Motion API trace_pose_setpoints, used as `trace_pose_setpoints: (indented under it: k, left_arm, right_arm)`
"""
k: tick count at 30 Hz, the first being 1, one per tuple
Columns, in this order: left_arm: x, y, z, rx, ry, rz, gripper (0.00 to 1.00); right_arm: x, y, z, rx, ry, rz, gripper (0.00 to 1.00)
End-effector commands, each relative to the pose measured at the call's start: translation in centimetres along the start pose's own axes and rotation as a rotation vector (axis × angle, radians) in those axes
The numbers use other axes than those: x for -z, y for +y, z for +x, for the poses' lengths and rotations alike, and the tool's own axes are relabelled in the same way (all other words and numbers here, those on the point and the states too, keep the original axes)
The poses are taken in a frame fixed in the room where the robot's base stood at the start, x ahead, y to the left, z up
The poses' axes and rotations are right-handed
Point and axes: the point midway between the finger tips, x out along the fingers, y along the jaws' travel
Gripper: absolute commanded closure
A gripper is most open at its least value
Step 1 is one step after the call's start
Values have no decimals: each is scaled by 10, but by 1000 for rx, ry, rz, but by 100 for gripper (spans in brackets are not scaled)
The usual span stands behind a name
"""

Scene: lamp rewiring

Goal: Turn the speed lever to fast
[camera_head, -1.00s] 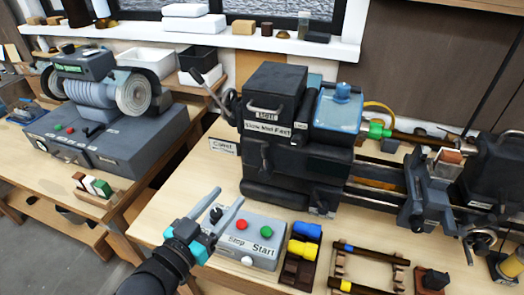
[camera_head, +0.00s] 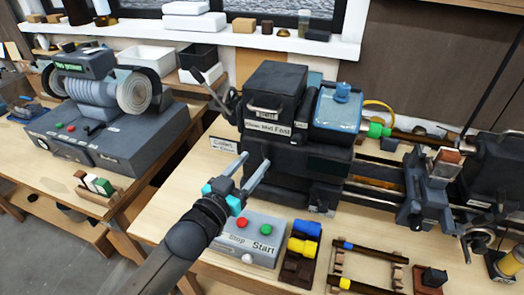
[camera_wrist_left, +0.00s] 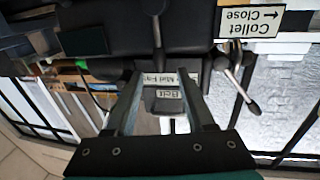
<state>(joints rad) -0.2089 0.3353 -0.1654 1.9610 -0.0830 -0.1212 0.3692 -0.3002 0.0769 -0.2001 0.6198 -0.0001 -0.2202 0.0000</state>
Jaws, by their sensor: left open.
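The dark lathe headstock (camera_head: 275,90) carries a speed label reading Slow, Mid, Fast (camera_head: 268,129). My left gripper (camera_head: 256,160) is open and empty, its two fingers pointing up at the headstock front just below this label. In the upside-down left wrist view, a grey lever (camera_wrist_left: 157,35) shows beyond and between the fingertips (camera_wrist_left: 163,76), close to the label (camera_wrist_left: 182,78). I take it for the speed lever; it lies about in line with the middle of the label. No contact with it is visible. In the head view my fingers partly cover that area. My right gripper is out of view.

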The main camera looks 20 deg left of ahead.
Motion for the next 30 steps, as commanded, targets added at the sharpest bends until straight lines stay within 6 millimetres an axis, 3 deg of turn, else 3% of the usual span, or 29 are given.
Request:
trace_pose_setpoints:
  k: [10,23,30]
  left_arm:
    - [0,0,42,0,0,-1,46]
    - [0,0,50,0,-1,-1,46]
    - [0,0,50,0,0,-1,69]
  right_arm:
    - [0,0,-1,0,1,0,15]
    - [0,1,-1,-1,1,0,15]
    - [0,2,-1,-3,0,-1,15]
